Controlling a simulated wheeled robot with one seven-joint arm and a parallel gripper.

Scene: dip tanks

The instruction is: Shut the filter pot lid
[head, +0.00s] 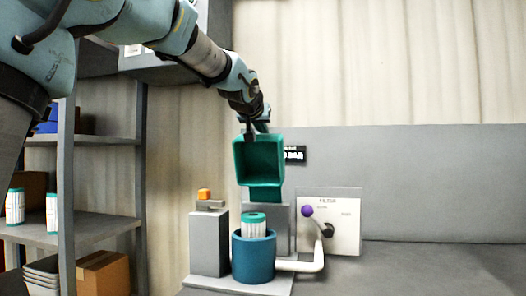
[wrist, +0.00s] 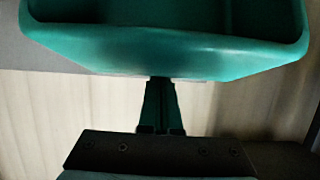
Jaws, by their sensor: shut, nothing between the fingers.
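The filter pot (head: 253,262) is a blue open-topped cylinder in the head view. A white filter cartridge with a green top (head: 254,226) stands in it and shows above the rim. The green lid (head: 259,165) is a hollow box shape, raised open above and behind the pot, its hollow side facing me. My gripper (head: 251,134) is at the lid's upper edge in the head view. In the wrist view my gripper (wrist: 161,108) is shut and empty, its tips close to the green lid (wrist: 170,50). I cannot tell whether they touch.
A grey block (head: 209,243) with an orange piece on top stands left of the pot. A white pipe (head: 309,262) and a filter panel (head: 343,224) with a purple-knobbed lever (head: 307,211) are at the right. Shelves (head: 92,225) stand at the left.

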